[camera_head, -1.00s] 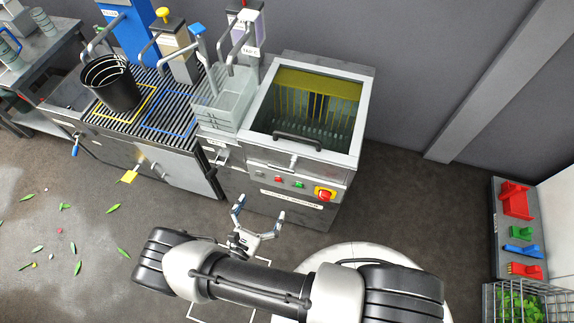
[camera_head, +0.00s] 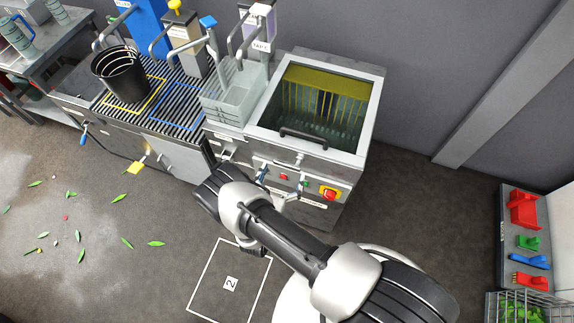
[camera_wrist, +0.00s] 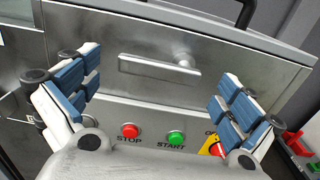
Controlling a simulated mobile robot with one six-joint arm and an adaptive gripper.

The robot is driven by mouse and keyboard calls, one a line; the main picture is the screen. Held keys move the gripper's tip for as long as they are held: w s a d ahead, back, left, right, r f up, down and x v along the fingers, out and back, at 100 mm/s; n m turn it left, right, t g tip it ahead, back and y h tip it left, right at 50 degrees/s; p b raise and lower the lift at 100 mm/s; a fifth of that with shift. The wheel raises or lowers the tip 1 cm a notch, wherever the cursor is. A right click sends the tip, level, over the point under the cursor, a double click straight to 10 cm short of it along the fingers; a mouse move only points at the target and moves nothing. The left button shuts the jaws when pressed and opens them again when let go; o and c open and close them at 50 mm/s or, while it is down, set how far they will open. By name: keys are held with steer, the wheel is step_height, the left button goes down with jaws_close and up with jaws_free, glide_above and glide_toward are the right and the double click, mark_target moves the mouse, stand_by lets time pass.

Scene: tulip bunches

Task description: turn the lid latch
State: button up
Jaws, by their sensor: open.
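The lid latch (camera_wrist: 150,67) is a flat metal bar, lying nearly level across the steel front of the machine in the wrist view, with a round boss near its right end. In the head view the latch (camera_head: 299,159) shows small below the lid handle. The lid (camera_head: 266,134) has a steel frame and a clear window and looks closed. My gripper (camera_wrist: 160,92) is open and empty, its blue-padded fingers spread to either side of the latch, apart from it. In the head view my gripper (camera_head: 277,184) is partly hidden by my arm, in front of the machine's control panel.
Below the latch are a red STOP button (camera_wrist: 130,131), a green START button (camera_wrist: 176,138) and a red-and-yellow emergency stop (camera_wrist: 217,149), close to my fingers. The black lid handle (camera_head: 303,140) sticks out above. A clear basin (camera_head: 233,104) stands left. Floor behind my arm is open.

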mark_target(286, 167)
steer(key=shift+x, duration=1.75)
steer(key=shift+c, duration=0.5)
steer(key=c, duration=1.4)
